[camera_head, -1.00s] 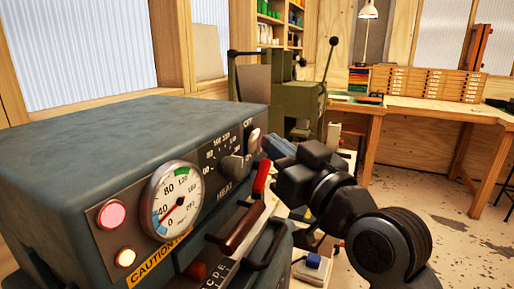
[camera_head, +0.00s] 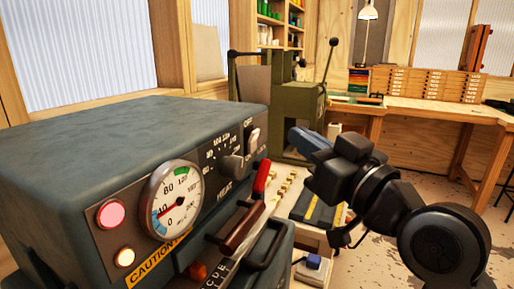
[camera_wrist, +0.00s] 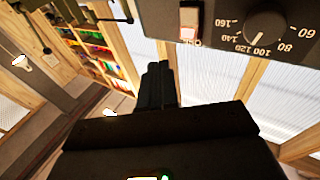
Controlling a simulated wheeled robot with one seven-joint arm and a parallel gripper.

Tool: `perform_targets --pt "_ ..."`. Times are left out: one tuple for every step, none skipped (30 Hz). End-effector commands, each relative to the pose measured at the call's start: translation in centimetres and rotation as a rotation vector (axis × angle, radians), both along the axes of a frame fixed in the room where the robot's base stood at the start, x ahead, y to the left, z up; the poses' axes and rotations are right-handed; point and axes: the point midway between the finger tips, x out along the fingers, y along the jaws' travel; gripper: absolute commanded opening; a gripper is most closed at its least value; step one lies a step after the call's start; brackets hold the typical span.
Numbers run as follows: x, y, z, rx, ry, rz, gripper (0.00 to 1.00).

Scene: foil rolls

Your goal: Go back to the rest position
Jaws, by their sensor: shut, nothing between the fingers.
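My gripper (camera_head: 306,140) is raised to the right of the dark blue-grey heating machine (camera_head: 130,130), apart from its front panel. Its fingers point left and away in the head view. In the wrist view the dark fingers (camera_wrist: 157,85) lie together with nothing between them. The machine's panel carries a round gauge (camera_head: 173,212), a heat knob (camera_head: 232,166) and an on/off switch (camera_head: 254,138). The wrist view shows the knob (camera_wrist: 266,26) and the switch (camera_wrist: 188,20) at the top, beyond the fingers.
A red-brown handle (camera_head: 241,229) and a dark bar handle (camera_head: 266,246) stick out from the machine. Small gold pieces (camera_head: 285,187) and a dark tray (camera_head: 322,212) lie on a bench beside it. A green press (camera_head: 300,108) stands behind. Open floor lies at right.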

Motion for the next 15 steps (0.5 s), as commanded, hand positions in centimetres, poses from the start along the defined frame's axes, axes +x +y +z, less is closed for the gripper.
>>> perform_targets --pt "-0.11 -0.27 0.10 0.000 0.000 0.000 0.00" --pt "-0.15 -0.37 0.13 -0.001 0.000 0.000 0.00" --pt "-0.19 -0.47 0.16 -0.001 0.000 0.000 0.00" --pt "-0.22 -0.51 0.17 -0.002 0.001 0.000 0.00" --pt "-0.22 -0.54 0.18 -0.002 0.001 0.000 0.00" --pt "-0.23 -0.55 0.19 -0.002 0.001 0.000 0.00" --pt "-0.24 -0.54 0.19 -0.002 0.001 0.000 0.00" --pt "-0.23 -0.54 0.19 -0.002 0.001 0.000 0.00" --pt "-0.24 -0.53 0.19 -0.002 0.001 0.000 0.00" --pt "-0.24 -0.53 0.19 -0.001 0.000 0.000 0.00" --pt "-0.23 -0.52 0.20 -0.001 0.000 0.000 0.00" --pt "-0.23 -0.53 0.18 -0.001 0.000 0.000 0.00" --pt "-0.25 -0.54 0.12 -0.001 0.002 -0.001 0.00" --pt "-0.28 -0.58 -0.04 0.000 0.004 -0.003 0.00" --pt "-0.37 -0.69 -0.44 0.003 0.010 -0.007 0.00"
